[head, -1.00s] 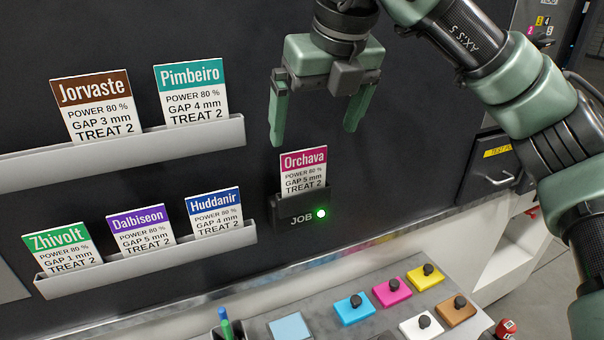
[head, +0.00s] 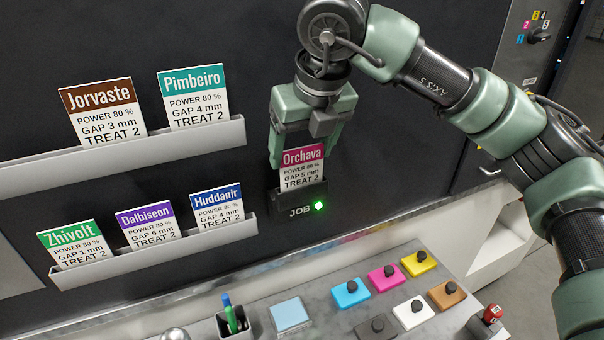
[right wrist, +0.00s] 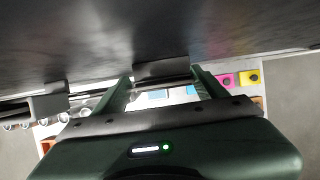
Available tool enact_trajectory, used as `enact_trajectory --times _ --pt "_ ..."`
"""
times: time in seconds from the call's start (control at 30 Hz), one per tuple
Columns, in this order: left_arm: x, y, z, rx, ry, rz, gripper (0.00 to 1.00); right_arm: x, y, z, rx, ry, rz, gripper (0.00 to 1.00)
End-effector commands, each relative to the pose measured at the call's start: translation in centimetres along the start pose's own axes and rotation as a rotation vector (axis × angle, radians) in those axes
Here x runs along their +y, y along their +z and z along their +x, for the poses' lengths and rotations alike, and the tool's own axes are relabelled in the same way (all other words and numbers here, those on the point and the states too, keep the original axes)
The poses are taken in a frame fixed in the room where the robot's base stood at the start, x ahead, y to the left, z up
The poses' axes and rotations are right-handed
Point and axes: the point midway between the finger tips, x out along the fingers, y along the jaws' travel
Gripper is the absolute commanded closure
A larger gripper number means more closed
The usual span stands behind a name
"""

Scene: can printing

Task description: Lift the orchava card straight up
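The orchava card (head: 303,171), white with a magenta header, stands upright in the dark JOB holder (head: 297,201), its lower part hidden in the slot. My right gripper (head: 304,151) is over the card from above, with one finger against each side edge. The fingers look closed in on the card. In the right wrist view, the card's top edge shows as a thin strip between the fingers (right wrist: 162,84). My left gripper is not in view.
A green light (head: 318,205) glows on the JOB holder. An upper rack (head: 130,158) and a lower rack (head: 150,250) hold other cards to the left. Below, a counter carries coloured pads with black knobs and a pen cup (head: 233,322). The dark panel above the holder is bare.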

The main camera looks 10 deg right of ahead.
Motion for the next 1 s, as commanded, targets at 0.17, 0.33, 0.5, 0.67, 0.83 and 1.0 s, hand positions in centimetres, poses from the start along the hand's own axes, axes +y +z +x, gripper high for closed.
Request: enact_trajectory --times 0.17,0.33,0.5,0.67,0.83,1.0 --pt "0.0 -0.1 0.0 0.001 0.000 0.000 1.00 0.0 0.0 0.0 0.000 0.000 0.000 0.86" --pt "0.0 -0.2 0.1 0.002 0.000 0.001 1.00 0.0 0.1 -0.1 -0.001 0.000 0.000 0.86" --pt "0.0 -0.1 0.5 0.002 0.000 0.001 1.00 0.0 0.5 -1.1 -0.003 0.000 0.001 0.86" --pt "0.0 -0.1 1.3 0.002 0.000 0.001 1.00 0.1 1.4 -3.2 -0.004 0.000 0.000 0.86" --pt "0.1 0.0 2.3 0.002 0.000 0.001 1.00 0.1 2.9 -6.9 -0.006 0.001 0.003 0.86" --pt "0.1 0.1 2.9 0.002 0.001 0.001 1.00 0.1 4.9 -11.8 -0.005 0.000 0.003 0.86"
